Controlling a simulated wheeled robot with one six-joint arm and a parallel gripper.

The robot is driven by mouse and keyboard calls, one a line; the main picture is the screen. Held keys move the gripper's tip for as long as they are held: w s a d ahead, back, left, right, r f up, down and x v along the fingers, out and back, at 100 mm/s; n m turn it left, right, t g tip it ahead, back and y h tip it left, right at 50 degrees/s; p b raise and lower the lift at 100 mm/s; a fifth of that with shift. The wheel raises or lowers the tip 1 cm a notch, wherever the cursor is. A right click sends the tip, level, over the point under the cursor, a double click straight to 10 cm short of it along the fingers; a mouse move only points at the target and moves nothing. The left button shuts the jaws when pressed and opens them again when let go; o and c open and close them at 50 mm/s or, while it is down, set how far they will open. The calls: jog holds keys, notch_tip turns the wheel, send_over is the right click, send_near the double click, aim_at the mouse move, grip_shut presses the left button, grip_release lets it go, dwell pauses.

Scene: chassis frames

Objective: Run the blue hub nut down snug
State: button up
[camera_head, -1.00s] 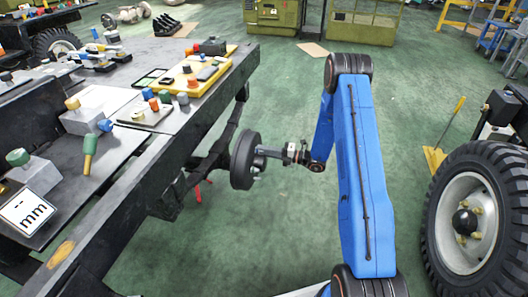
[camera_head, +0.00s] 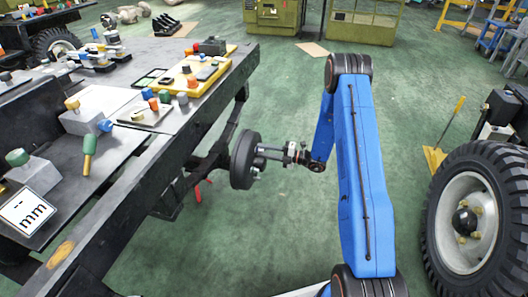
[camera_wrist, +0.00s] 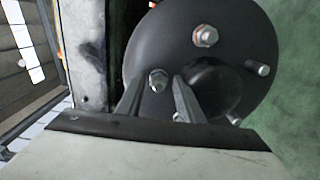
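The dark round hub (camera_head: 243,163) is on the side of the black chassis frame in the head view. In the wrist view the hub (camera_wrist: 150,45) faces me with several silver studs. One silver hex nut (camera_wrist: 157,80) sits low left on it, between my fingertips. Another nut (camera_wrist: 205,36), with an orange ring, is at the upper right. I cannot make out blue on either nut. My gripper (camera_wrist: 157,84) is open, with a finger on each side of the lower-left nut and gaps showing. In the head view my gripper (camera_head: 268,151) is at the hub's right side.
The black chassis frame (camera_head: 130,195) and a bench with trays and coloured knobs fill the left. A yellow tray (camera_head: 188,72) holds several parts. A large tyre (camera_head: 440,205) stands at the right.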

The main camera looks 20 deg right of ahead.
dwell(0.4)
jog(key=v, duration=1.7)
jog(key=shift+s+d, duration=0.1)
jog(key=shift+d, duration=0.05)
